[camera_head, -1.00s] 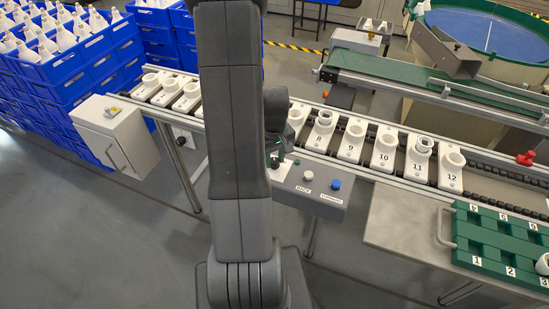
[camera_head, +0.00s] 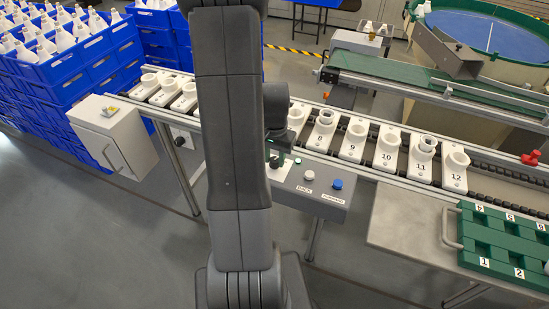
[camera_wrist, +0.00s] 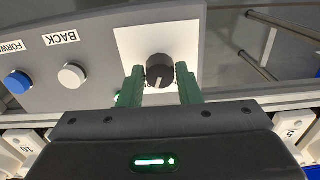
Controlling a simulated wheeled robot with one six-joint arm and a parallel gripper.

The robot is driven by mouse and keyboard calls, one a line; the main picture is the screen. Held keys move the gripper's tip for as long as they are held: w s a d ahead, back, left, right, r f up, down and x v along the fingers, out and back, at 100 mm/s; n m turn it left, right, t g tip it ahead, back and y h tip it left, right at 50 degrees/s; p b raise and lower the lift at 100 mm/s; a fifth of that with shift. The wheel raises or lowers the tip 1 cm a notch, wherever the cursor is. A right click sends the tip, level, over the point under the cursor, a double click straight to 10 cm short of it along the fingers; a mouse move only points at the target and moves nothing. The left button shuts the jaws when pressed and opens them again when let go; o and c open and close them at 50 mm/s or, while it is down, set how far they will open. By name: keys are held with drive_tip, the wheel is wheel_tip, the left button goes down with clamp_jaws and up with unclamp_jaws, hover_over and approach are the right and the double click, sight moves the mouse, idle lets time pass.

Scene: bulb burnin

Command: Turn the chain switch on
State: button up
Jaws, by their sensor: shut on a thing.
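The chain switch is a dark round knob (camera_wrist: 160,68) with a light pointer mark, set on a white plate (camera_wrist: 128,40) of the grey control panel (camera_wrist: 100,25). My gripper (camera_wrist: 161,82) has its two green fingers on either side of the knob and is shut on it. The pointer mark lies toward my gripper's palm in the wrist view. In the head view, my gripper (camera_head: 275,162) is at the panel's left part, and the knob is largely hidden there.
A white BACK button (camera_head: 309,175) and a blue button (camera_head: 336,184) sit beside the switch. Behind the panel runs a conveyor with numbered white sockets (camera_head: 353,140). A green tray (camera_head: 500,240) lies at right. A grey cabinet (camera_head: 115,140) stands at left.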

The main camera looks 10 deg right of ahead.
sight(274, 160)
drive_tip(key=shift+m, duration=1.2)
drive_tip(key=o, duration=1)
drive_tip(key=shift+c, duration=0.2)
wheel_tip(274, 160, up, 14)
drive_tip(key=shift+p, duration=0.3)
drive_tip(key=shift+f, duration=0.15)
